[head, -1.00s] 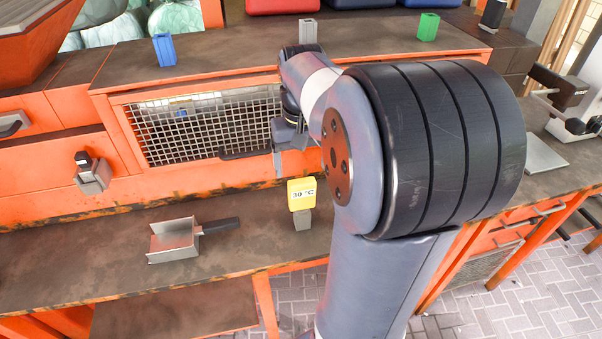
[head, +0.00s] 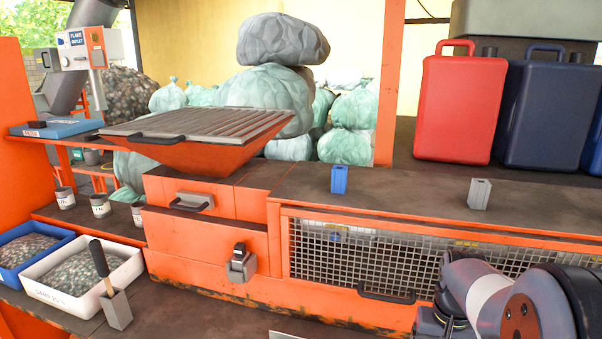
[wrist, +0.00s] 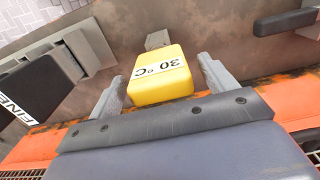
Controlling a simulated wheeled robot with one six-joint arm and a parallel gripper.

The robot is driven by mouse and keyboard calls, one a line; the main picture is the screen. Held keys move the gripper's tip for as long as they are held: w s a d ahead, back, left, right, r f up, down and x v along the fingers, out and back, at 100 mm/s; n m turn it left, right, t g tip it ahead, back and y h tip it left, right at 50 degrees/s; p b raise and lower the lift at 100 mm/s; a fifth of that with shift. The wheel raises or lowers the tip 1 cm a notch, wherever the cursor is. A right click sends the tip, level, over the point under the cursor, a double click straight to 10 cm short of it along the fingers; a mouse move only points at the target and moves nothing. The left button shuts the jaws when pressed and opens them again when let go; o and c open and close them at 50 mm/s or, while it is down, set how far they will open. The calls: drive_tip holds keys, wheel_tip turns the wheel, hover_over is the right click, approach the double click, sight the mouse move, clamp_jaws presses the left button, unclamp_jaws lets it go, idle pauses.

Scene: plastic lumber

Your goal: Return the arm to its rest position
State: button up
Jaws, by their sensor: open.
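My arm (head: 500,300) shows at the lower right of the head view, in front of the mesh guard; its gripper end is not clear there. In the wrist view my gripper (wrist: 164,84) is open, with its two grey fingers spread apart. A yellow block marked 30 °C (wrist: 160,78) appears between and beyond the fingers. I cannot tell from this view how far it is from them. The block is out of the head view now.
An orange machine with a mesh guard (head: 350,262) fills the middle. A blue block (head: 339,179) and a grey block (head: 479,193) stand on its top ledge. Red (head: 460,105) and blue (head: 545,112) canisters stand behind. A white tray (head: 60,292) of flakes and a scoop (head: 115,309) lie at the left.

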wheel_tip(320, 180, down, 2)
drive_tip(key=shift+f, duration=0.25)
drive_tip(key=shift+r, duration=0.55)
